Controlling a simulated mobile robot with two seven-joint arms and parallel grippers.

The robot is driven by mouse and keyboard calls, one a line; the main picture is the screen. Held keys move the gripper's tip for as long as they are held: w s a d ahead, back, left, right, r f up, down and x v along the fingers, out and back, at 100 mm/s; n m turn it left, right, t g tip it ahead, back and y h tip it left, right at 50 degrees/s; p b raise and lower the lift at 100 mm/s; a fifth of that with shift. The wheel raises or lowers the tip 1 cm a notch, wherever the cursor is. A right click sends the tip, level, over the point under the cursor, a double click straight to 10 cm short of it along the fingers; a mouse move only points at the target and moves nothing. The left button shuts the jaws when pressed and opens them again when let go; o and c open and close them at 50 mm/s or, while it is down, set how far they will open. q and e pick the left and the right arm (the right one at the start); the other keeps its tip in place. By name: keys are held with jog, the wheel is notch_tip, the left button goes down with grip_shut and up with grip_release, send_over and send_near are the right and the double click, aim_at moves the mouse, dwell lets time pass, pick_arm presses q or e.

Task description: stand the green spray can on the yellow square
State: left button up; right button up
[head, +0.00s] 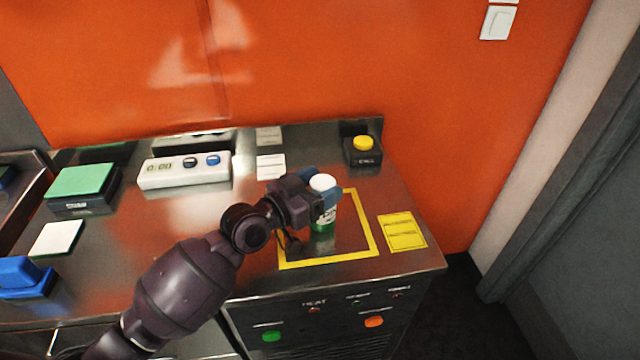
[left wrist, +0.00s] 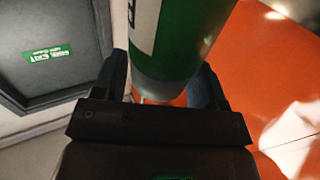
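The green spray can (head: 324,219), with a white cap and a white label, is upright inside the yellow square (head: 370,237), an outline on the steel counter. Its base shows within the outline, but I cannot tell whether it touches the counter. My left gripper (head: 323,191) is around the can's upper part, with a blue finger on each side. In the left wrist view the can (left wrist: 180,40) fills the space between the fingers, which appear shut on it. My right gripper is not in view.
A yellow note (head: 402,231) lies right of the square, near the counter's right edge. A yellow button on a black box (head: 363,157) stands behind. A white control box (head: 185,171) and a green-topped block (head: 80,181) stand to the left. An orange wall rises behind.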

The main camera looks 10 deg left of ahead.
pick_arm(q)
jog(key=shift+o, duration=1)
jog(key=shift+r, duration=0.2)
jog(key=v, duration=1.2)
